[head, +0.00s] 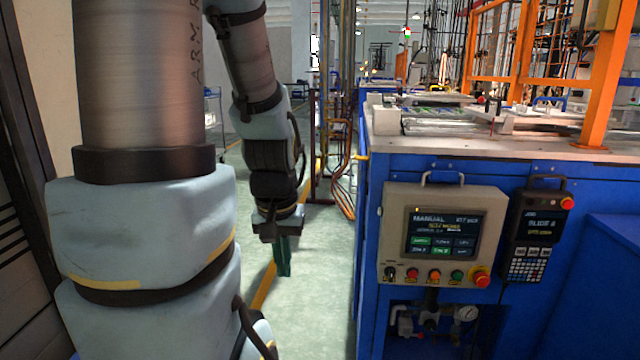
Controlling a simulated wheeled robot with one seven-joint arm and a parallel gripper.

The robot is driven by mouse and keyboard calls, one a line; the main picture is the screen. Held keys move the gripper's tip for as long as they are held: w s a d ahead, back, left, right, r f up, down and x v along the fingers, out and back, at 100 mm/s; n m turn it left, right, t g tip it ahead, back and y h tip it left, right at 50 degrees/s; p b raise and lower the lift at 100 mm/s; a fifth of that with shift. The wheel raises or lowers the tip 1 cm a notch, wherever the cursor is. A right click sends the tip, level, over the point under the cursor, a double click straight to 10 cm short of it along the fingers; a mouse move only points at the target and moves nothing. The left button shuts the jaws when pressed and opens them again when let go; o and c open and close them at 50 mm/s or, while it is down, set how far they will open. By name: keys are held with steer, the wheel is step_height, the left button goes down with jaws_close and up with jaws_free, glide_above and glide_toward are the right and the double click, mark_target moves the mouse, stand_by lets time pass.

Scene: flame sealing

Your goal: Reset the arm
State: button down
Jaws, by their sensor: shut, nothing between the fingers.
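My arm (155,230) fills the left side of the head view, with its upper links folded and its far end hanging down. My gripper (284,270) points at the floor in front of the aisle, left of the blue machine. Its green fingers are together, with nothing seen between them. It touches nothing and is clear of the machine's side.
A blue machine (365,250) with a control panel (443,235) and a handheld keypad unit (534,235) stands at the right. An orange frame (608,80) rises above it. Cables and pipes (345,170) run beside it. The floor (315,300) below my gripper is free.

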step_height(320, 180, up, 12)
steer(key=p, duration=1)
steer(key=shift+f, duration=0.15)
